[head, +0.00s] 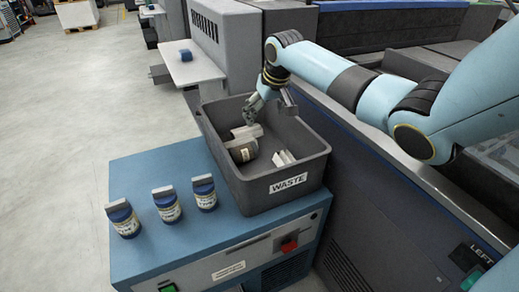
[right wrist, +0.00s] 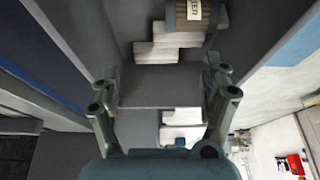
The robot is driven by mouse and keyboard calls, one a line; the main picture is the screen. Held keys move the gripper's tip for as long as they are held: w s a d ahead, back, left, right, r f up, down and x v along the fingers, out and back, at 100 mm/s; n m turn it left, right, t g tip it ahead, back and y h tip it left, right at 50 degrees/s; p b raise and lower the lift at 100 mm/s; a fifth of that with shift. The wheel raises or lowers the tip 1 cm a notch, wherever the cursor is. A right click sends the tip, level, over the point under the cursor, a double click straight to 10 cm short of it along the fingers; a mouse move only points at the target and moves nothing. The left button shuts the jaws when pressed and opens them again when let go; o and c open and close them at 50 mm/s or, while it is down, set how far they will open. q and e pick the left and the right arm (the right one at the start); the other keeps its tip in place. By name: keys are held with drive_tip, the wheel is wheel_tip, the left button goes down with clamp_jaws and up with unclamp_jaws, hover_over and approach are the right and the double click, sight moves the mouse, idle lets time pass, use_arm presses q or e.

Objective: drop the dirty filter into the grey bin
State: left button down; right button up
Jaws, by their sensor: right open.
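The grey bin (head: 290,186) with a "WASTE" label stands on the blue cabinet. The dirty filter (head: 241,150), a brownish cylinder with a pale label, lies inside it on the left, partly hidden by the bin wall. It also shows in the right wrist view at the top edge (right wrist: 192,14), cut off by the frame. My right gripper (head: 270,106) is over the far part of the bin, apart from the filter. In the right wrist view its fingers (right wrist: 160,84) are spread with nothing between them. My left gripper is out of view.
White blocks (head: 284,158) lie in the bin. Several blue-and-white bottles, one of them here (head: 167,204), stand left of the bin on the blue cabinet (head: 170,245). A pale shelf (head: 192,70) holds a small blue object (head: 186,55). A dark machine stands at right.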

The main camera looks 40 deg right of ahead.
drive_tip(key=v, duration=1)
drive_tip(key=shift+s, duration=0.15)
drive_tip(key=shift+r, duration=0.1)
drive_tip(key=s+a+f+n, duration=0.3)
drive_tip(key=s+a+f, duration=0.5)
drive_tip(key=s+a, duration=0.5)
drive_tip(key=s+a+r+n, duration=0.1)
drive_tip(key=s+a, duration=0.2)
drive_tip(key=s, duration=0.5)
drive_tip(key=s+a, duration=0.3)
drive_tip(key=s, duration=0.5)
drive_tip(key=s+d+f+g, duration=0.1)
drive_tip(key=s+f, duration=0.1)
drive_tip(key=f, duration=1.2)
drive_tip(key=s+d+f+g, duration=0.1)
drive_tip(key=f, duration=1.2)
drive_tip(key=s+d+f+g, duration=0.1)
drive_tip(key=s+f, duration=1.3)
drive_tip(key=s, duration=0.3)
drive_tip(key=shift+s+m, duration=0.3)
drive_tip(key=shift+s, duration=0.1)
